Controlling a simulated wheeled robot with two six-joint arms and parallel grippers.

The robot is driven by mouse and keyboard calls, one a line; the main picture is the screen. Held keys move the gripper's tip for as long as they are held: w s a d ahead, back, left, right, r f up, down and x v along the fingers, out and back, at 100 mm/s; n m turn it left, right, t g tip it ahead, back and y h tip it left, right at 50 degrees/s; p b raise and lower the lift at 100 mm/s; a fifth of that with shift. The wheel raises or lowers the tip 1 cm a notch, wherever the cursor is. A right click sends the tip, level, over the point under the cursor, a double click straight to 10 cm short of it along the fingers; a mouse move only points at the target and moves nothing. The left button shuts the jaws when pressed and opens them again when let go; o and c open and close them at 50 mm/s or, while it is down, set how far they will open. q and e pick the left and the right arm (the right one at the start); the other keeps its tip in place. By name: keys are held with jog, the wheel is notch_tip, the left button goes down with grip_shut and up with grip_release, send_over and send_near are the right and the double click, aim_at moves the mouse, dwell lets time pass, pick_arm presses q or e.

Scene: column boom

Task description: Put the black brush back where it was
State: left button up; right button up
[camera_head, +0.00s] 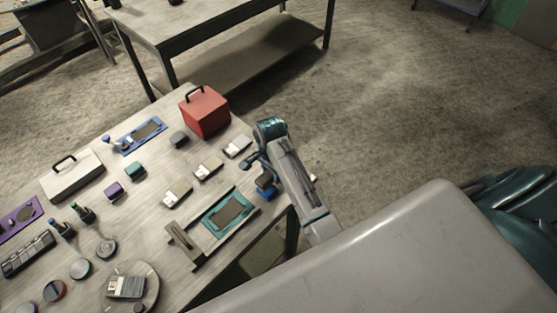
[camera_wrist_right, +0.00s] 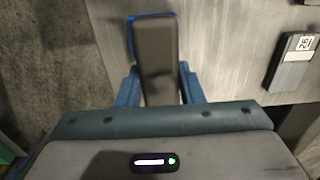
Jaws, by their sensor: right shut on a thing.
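My right gripper (camera_head: 262,172) is at the right edge of the workbench, its arm reaching in from the lower right. In the right wrist view its two blue fingers (camera_wrist_right: 160,82) are shut on a dark, block-shaped thing, which I take to be the black brush (camera_wrist_right: 158,50). A blue edge shows along the far end and left side of the brush; I cannot tell if it belongs to the brush or lies under it. In the head view the brush (camera_head: 265,181) is small and dark, with blue just below it. Contact with the bench is unclear. My left gripper is not in view.
A red box (camera_head: 205,111) stands at the bench's far corner. Light blocks (camera_head: 237,146) lie left of the gripper. A teal tray (camera_head: 228,211) in a frame lies nearer. A dark-topped block with a white label (camera_wrist_right: 296,60) lies right in the wrist view. Floor is open beyond the right edge.

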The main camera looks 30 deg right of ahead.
jog(key=w+d, duration=0.1)
jog(key=w, duration=0.1)
jog(key=w+d+f, duration=0.1)
jog(key=w+d, duration=0.1)
jog(key=shift+d, duration=0.15)
jog(key=shift+w+d, duration=0.6)
jog(key=shift+d, duration=0.1)
jog(key=shift+w+d, duration=0.1)
jog(key=shift+d, duration=0.05)
jog(key=shift+w+d+f, duration=0.15)
jog(key=shift+d+f, duration=0.05)
jog(key=shift+f, duration=1.6)
jog(key=o, duration=0.9)
jog(key=shift+f, duration=0.1)
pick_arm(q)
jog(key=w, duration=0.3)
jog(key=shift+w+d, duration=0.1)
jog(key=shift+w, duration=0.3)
